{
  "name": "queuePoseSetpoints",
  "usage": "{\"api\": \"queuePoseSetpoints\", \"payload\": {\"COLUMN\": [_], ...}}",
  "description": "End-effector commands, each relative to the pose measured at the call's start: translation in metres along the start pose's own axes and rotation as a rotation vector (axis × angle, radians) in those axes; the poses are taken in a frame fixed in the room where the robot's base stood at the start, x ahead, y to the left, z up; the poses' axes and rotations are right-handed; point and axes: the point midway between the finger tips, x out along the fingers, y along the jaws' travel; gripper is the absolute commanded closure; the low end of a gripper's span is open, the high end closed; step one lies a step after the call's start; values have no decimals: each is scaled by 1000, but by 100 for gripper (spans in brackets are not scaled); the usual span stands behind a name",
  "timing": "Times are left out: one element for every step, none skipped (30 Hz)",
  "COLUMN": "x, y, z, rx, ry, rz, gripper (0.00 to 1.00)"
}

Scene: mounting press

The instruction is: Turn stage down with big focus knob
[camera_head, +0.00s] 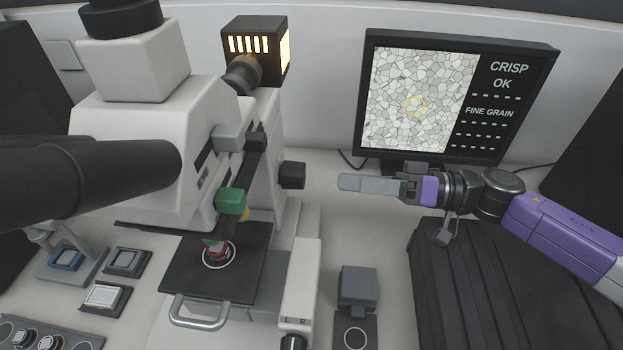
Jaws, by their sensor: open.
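The white microscope (140,75) stands at the left with its black stage (180,275) low in front. A round specimen with a red rim (218,256) sits on the stage under the green-banded objective. A large black focus knob (292,175) sticks out from the right side of the microscope body. My gripper (343,183) is open, to the right of the knob and pointing left at about its height in the picture. A gap shows between the fingertips and the knob. The fingers overlap in this view, so the space between them is hidden.
A monitor (532,62) behind shows a sharp grain picture and reads "CRISP OK" and "FINE GRAIN". A white L/R lever panel (300,285) with a small black knob (292,342) stands front centre. A grey block (358,288) and a dark ribbed box (470,290) stand to the right.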

Motion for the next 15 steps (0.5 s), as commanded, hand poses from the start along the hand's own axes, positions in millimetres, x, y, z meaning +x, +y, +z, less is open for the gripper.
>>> {"api": "queuePoseSetpoints", "payload": {"x": [0,0,0,0,0,1,2,3,7,10,13,18,23,28,34], "y": [5,6,8,9,9,9,9,9,9,8,8,8,8,8,8], "z": [6,7,9,10,11,11,11,11,11,11,10,10,10,10,10], "rx": [0,0,0,0,0,0,0,0,0,0,1,2,2,1,1], "ry": [0,0,0,0,0,0,0,0,-1,0,0,1,0,-1,0], "rz": [0,0,0,0,0,0,-1,-1,-2,-2,-2,-2,-3,-3,-3], "gripper": [33,33,33,33,33,33,33,33,33,33,33,33,33,33,33]}}
